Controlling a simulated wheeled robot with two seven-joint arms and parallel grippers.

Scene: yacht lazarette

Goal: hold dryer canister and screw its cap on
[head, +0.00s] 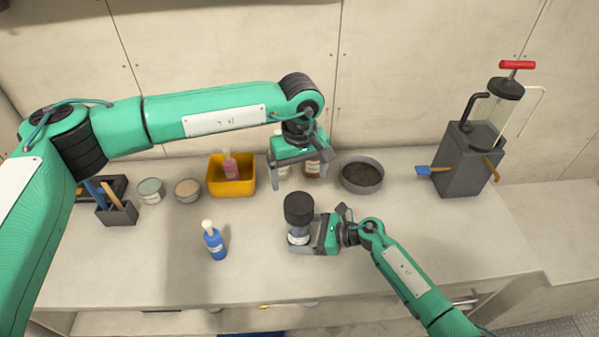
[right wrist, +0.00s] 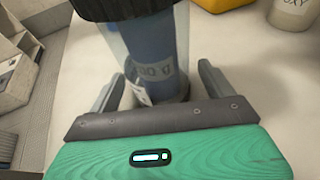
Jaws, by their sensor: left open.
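The dryer canister (head: 298,235) stands upright on the bench, a clear body with blue filling and a white label in the right wrist view (right wrist: 152,50). A wide black cap (head: 299,207) sits on its top; whether it is threaded tight cannot be told.
A blue bottle (head: 214,242) stands left of the canister. Behind are a yellow bin (head: 246,187) with a pink bottle, small tubs (head: 151,191), bottles partly hidden by my left gripper, and a grey bowl (head: 361,187). A pump device (head: 462,172) stands at right. The front left bench is clear.

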